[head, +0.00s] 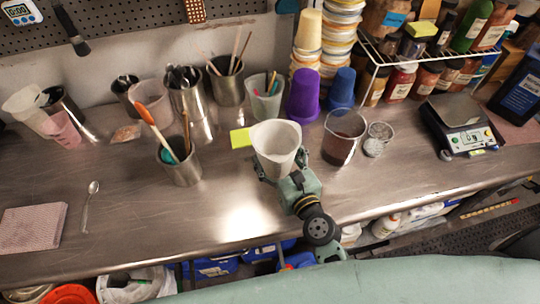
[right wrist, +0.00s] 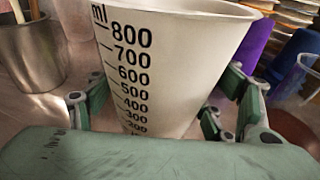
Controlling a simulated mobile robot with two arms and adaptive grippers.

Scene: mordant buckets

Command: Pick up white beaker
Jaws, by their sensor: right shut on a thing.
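The white beaker (head: 276,145) is upright over the middle of the steel bench. In the right wrist view the beaker (right wrist: 165,70) fills the middle, with black millilitre marks facing me. My right gripper (head: 283,171) is shut on it, with fingers on both sides of its lower body. The fingers also show left and right of the beaker in the right wrist view (right wrist: 165,115). The beaker's base is hidden by the gripper, so I cannot tell whether it touches the bench. My left gripper is not in view.
A steel cup (head: 182,170) with tools stands to the left. A beaker of dark liquid (head: 343,138) stands close on the right. Purple (head: 303,96) and blue cups (head: 342,88) stand behind, near a yellow note (head: 240,138). The front left of the bench (head: 140,220) is mostly clear.

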